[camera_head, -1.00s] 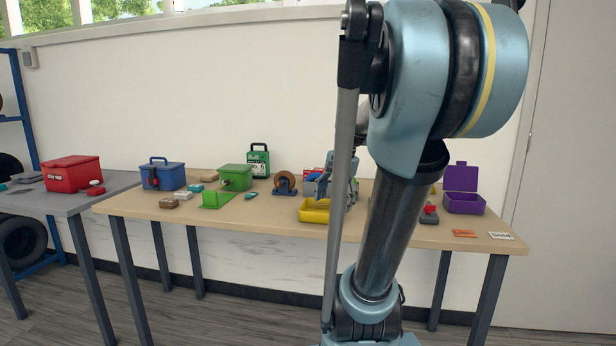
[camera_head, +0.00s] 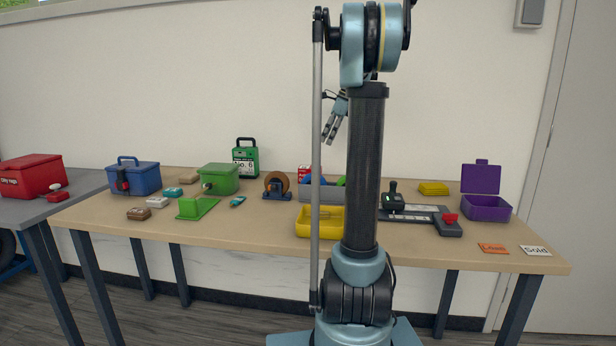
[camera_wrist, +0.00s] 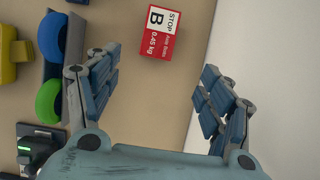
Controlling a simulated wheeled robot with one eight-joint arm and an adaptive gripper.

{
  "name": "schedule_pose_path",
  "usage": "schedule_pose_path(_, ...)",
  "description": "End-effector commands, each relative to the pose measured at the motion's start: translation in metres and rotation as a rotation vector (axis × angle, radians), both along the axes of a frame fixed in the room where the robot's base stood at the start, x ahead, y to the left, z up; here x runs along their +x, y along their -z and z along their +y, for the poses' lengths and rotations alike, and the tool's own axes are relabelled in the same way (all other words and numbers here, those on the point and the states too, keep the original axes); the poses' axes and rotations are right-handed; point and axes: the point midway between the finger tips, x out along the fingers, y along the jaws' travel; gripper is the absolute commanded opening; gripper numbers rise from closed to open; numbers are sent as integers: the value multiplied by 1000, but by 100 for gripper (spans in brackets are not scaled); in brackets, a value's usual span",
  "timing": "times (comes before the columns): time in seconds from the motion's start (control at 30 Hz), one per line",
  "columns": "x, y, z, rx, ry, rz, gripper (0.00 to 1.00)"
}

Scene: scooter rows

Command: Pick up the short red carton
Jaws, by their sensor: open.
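The short red carton (camera_wrist: 157,32), with a white label reading "STOP B 0.45 kg", stands at the top middle of the wrist view. In the head view a small part of a red carton (camera_head: 304,171) shows behind the grey bin, left of my arm. My gripper (camera_wrist: 160,65) is open and empty, its fingers spread to either side below the carton in the wrist picture. In the head view my gripper (camera_head: 331,128) hangs above the back of the table, apart from the carton.
The grey bin (camera_head: 322,193) holds green and blue round things. A yellow tray (camera_head: 308,228) stands in front of it, a tape dispenser (camera_head: 277,187) to its left. The wall is close behind the table.

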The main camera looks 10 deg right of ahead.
Motion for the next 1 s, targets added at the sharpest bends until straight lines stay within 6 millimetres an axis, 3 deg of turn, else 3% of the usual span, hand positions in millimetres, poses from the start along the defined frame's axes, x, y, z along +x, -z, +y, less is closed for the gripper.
schedule_pose_path(0.63,14,94,42,2,-2,2,73)
schedule_pose_path(1.0,17,119,53,2,-2,2,73)
